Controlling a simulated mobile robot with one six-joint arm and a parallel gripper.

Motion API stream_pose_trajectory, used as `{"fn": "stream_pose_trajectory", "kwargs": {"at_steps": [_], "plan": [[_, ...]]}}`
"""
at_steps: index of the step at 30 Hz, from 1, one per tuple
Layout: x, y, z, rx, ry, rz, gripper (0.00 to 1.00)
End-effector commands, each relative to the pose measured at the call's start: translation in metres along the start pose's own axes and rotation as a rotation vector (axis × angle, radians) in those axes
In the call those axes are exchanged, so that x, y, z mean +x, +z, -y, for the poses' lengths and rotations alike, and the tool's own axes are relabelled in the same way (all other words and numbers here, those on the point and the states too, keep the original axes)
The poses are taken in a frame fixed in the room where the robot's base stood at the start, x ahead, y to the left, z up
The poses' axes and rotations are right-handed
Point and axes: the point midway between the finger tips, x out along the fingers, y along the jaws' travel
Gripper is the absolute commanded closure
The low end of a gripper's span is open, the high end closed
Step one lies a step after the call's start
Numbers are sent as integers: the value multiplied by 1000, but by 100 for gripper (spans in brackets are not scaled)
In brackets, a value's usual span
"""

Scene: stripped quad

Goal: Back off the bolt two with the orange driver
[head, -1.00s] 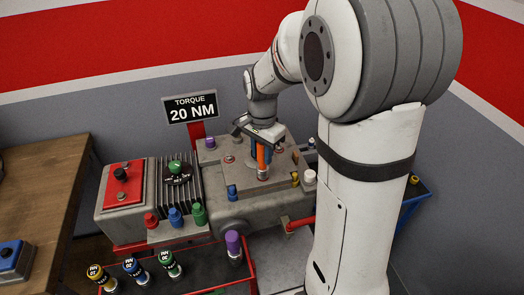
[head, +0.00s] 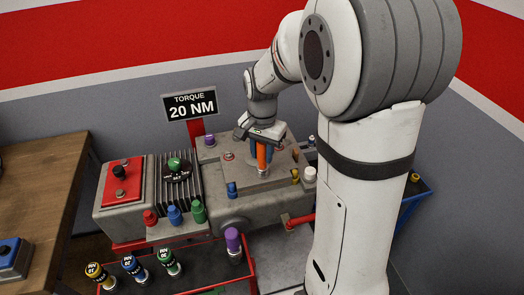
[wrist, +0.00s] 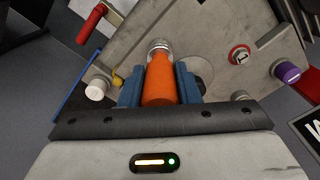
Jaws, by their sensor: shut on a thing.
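My gripper (head: 261,150) is shut on the orange driver (head: 262,158), with its blue fingers on either side of the handle. The wrist view shows the orange handle (wrist: 160,84) between the fingers. The driver stands about upright with its silver socket end down on the grey block (head: 222,200). The socket hides whatever lies under it, so I cannot see bolt two or its number there. In the wrist view a bolt with a red ring (wrist: 239,55) marked 1 stands clear of the driver. The head view also shows this red-ringed bolt (head: 228,156) left of the driver.
A torque sign (head: 190,106) reads 20 NM behind the block. Purple (head: 210,140), blue (head: 232,190), yellow (head: 295,176) and white (head: 309,174) caps stand around the block. A red-edged tray (head: 200,258) holds several tools in front. A wooden bench (head: 38,185) stands at left.

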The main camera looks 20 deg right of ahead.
Motion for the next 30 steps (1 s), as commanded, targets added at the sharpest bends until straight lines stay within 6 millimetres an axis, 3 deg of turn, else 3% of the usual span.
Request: {"fn": "stream_pose_trajectory", "kwargs": {"at_steps": [22, 30], "plan": [[-1, 0, 0, 6, 0, -1, 98], [-9, 0, 0, 6, -1, -1, 98]]}}
